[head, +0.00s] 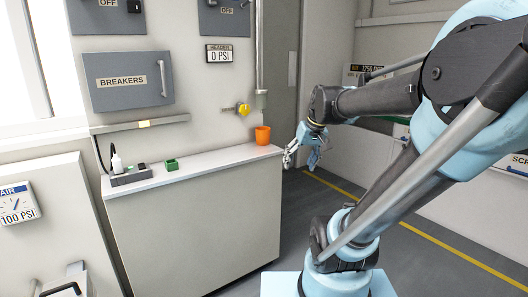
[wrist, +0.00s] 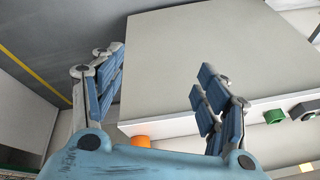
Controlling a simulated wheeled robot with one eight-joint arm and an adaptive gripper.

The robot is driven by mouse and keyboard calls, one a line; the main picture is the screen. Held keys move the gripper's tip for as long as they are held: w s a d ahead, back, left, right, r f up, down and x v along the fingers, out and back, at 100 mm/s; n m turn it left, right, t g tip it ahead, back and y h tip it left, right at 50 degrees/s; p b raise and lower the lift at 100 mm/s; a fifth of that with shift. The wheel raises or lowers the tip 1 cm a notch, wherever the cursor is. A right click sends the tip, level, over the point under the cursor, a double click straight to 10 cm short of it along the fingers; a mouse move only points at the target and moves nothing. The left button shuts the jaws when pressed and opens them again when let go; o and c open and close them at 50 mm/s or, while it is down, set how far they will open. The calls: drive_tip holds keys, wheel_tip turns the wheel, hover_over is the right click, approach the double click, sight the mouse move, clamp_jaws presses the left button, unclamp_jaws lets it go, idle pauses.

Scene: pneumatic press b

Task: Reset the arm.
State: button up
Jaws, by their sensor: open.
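My arm reaches in from the right in the head view.
Grey floor (head: 300,215) is clear right of the counter.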

drive_tip(key=s+d+f+m+h, duration=0.1)
drive_tip(key=s+d+f, duration=0.2)
drive_tip(key=s+f, duration=0.3)
drive_tip(key=s+d+f+m+g+h, duration=0.1)
drive_tip(key=s+d+f, duration=0.2)
drive_tip(key=s+f, duration=0.4)
drive_tip(key=shift+s+d+h, duration=0.25)
drive_tip(key=shift+s+h, duration=0.15)
drive_tip(key=shift+s, duration=0.25)
drive_tip(key=shift+f, duration=0.1)
drive_tip(key=shift+w+f, duration=0.2)
drive_tip(key=shift+w, duration=0.3)
